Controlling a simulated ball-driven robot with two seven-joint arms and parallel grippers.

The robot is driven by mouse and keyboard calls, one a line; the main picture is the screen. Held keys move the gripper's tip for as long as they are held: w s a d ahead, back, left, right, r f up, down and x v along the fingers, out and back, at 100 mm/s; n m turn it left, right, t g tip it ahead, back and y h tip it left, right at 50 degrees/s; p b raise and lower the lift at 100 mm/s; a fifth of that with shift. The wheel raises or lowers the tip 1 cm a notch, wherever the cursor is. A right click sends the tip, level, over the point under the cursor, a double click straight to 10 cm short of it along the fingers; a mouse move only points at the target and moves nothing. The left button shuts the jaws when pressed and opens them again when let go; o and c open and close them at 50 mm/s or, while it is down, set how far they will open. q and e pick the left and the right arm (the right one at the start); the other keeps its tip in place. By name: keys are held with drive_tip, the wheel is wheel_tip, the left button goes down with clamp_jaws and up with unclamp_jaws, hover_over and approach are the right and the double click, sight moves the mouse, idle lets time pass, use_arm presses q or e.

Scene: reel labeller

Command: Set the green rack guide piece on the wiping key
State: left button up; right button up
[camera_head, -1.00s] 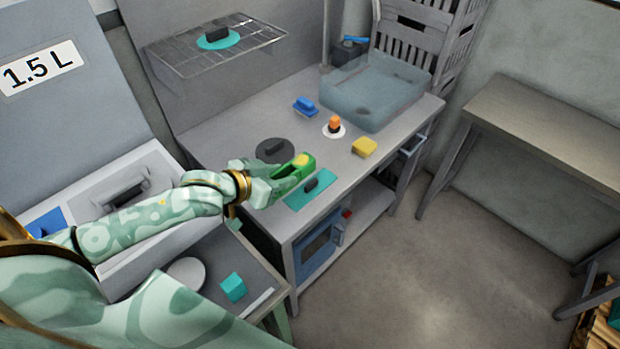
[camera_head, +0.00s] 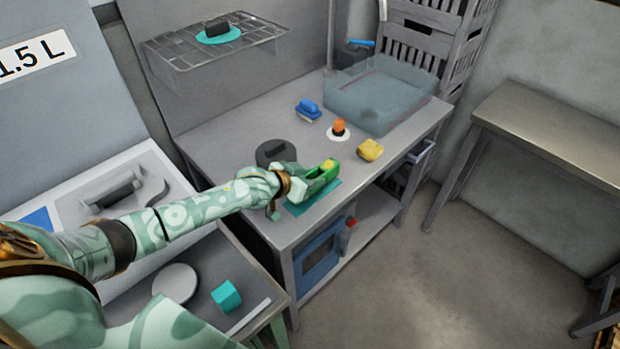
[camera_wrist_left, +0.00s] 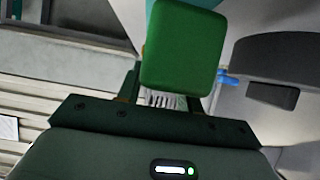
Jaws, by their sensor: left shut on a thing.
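My left gripper (camera_head: 298,187) is shut on the green rack guide piece (camera_head: 322,176), which has a yellow patch on top. In the left wrist view the piece (camera_wrist_left: 183,48) fills the space beyond the fingers. In the head view the gripper and piece are over a flat teal rectangular plate (camera_head: 327,194) near the bench's front edge, covering much of it. I cannot tell for sure that this plate is the wiping key, nor whether the piece touches it. The dark block on the plate is now hidden. My right gripper is not in view.
On the bench (camera_head: 235,130) are a dark round disc with a block (camera_head: 272,152), a blue brush-like thing (camera_head: 308,109), an orange-topped thing on a white disc (camera_head: 339,127), a yellow block (camera_head: 370,149) and a translucent blue basin (camera_head: 378,98). A wire shelf (camera_head: 180,58) hangs above.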

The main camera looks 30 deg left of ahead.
use_arm(q)
drive_tip(key=shift+f, duration=0.45)
drive_tip(key=o, duration=1.1)
drive_tip(key=shift+r, duration=0.15)
drive_tip(key=s+r+p, duration=0.1)
drive_tip(key=s+a+r, duration=0.1)
drive_tip(key=shift+s+r+p, duration=0.4)
drive_tip(key=p+v, duration=0.2)
drive_tip(key=v, duration=0.6)
drive_tip(key=shift+s+a, duration=0.1)
drive_tip(key=shift+s, duration=0.25)
